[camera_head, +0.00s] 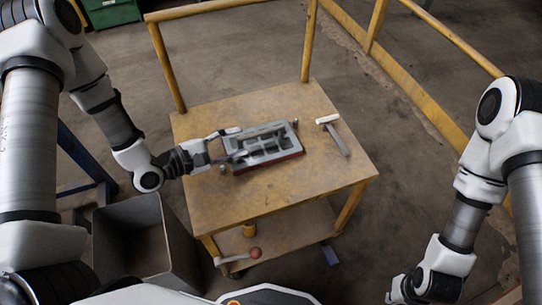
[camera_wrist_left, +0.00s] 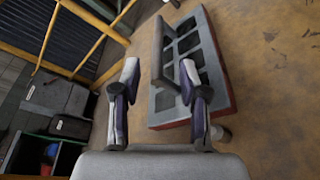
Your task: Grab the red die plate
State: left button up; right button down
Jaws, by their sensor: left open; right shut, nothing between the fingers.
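The red die plate (camera_head: 268,160) lies on the yellow table; it is a grey frame with several openings on a red base. My left gripper (camera_head: 234,144) is open at the plate's left end. In the left wrist view its fingertips (camera_wrist_left: 159,68) sit apart, with the raised wall appearing between them; contact cannot be told. My right gripper (camera_head: 408,290) is shut and empty at the bottom right, away from the table, partly cut off.
A hammer-like tool (camera_head: 335,136) lies right of the plate on the worn yellow table (camera_head: 300,195). A grey open bin (camera_head: 122,212) stands at the table's lower left. Yellow rails (camera_head: 228,8) rise behind the table. A red-knobbed lever (camera_head: 254,253) is at its front.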

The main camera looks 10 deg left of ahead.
aim_at(252, 135)
pick_arm(q)
jog(key=b+x, duration=0.1)
jog(key=x, duration=0.7)
jog(key=shift+r, duration=0.2)
jog(key=shift+c, duration=1)
grip_shut()
jog(key=shift+r, duration=0.1)
